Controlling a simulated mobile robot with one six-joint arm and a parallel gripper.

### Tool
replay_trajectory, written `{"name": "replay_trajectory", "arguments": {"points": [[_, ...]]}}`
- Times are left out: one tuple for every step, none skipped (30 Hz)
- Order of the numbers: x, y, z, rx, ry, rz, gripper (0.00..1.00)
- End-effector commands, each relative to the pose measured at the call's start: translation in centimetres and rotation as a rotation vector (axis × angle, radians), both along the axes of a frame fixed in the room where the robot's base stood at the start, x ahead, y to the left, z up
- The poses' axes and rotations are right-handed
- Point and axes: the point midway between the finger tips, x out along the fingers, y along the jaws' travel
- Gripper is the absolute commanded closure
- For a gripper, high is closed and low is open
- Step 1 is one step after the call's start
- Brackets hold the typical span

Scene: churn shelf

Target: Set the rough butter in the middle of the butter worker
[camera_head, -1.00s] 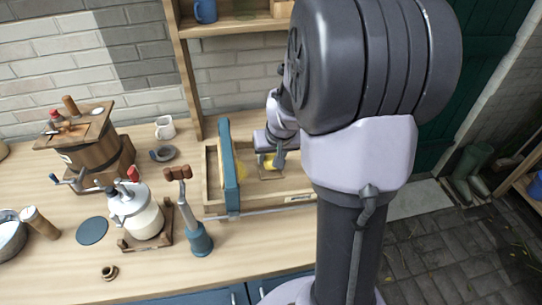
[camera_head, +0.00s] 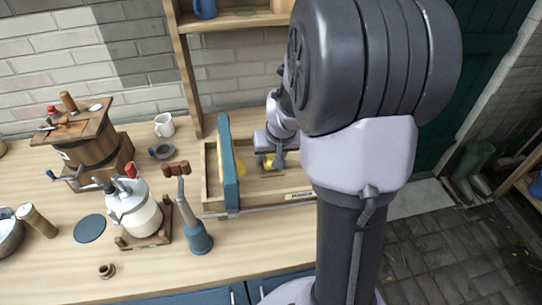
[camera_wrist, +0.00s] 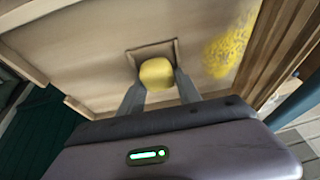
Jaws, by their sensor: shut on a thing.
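A smooth yellow lump, the rough butter (camera_wrist: 157,73), is held between the two fingertips of my gripper (camera_wrist: 159,85) in the wrist view. It is over a small square outline on the pale wooden bed of the butter worker (camera_wrist: 100,75). It hides part of that outline; whether it touches the bed I cannot tell. In the head view the butter worker (camera_head: 270,206) is a shallow wooden tray with a blue upright part across its left side. The butter (camera_head: 268,161) and my gripper (camera_head: 272,152) are inside the tray, right of that blue part.
A yellow grainy patch (camera_wrist: 232,47) lies on the bed near the blue part. Left of the tray stand a blue-based tool with a wooden handle (camera_head: 198,238), a white jar churn (camera_head: 135,207), a wooden churn (camera_head: 92,150) and a white mug (camera_head: 164,125). The front counter is mostly clear.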

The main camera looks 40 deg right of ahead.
Motion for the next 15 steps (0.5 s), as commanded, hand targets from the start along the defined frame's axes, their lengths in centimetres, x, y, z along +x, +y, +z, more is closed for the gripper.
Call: {"name": "replay_trajectory", "arguments": {"points": [[0.0, 0.0, -0.01, 0.0, 0.0, 0.0, 0.95], [0.0, 0.0, 0.01, 0.0, 0.0, 0.0, 0.95], [0.01, 0.01, 0.02, 0.0, 0.0, 0.0, 0.95], [0.01, 0.0, 0.04, 0.0, 0.0, 0.0, 0.95], [0.01, 0.0, 0.05, 0.0, 0.0, 0.0, 0.95], [0.0, 0.0, 0.08, 0.0, 0.0, 0.0, 0.95], [0.01, 0.0, 0.09, 0.0, 0.0, 0.0, 0.95], [0.01, 0.0, 0.11, 0.0, 0.0, 0.0, 0.95], [0.0, 0.0, 0.14, 0.0, 0.0, 0.0, 0.95], [0.0, 0.0, 0.15, 0.0, 0.0, 0.0, 0.95], [0.0, 0.01, 0.16, 0.0, 0.0, 0.0, 0.95], [0.0, 0.0, 0.16, 0.0, 0.0, 0.0, 0.95], [0.0, 0.0, 0.16, 0.0, 0.0, 0.0, 0.95], [0.0, 0.0, 0.16, 0.0, 0.0, 0.0, 0.56], [0.0, 0.0, 0.16, 0.0, 0.0, 0.0, 0.48]]}}
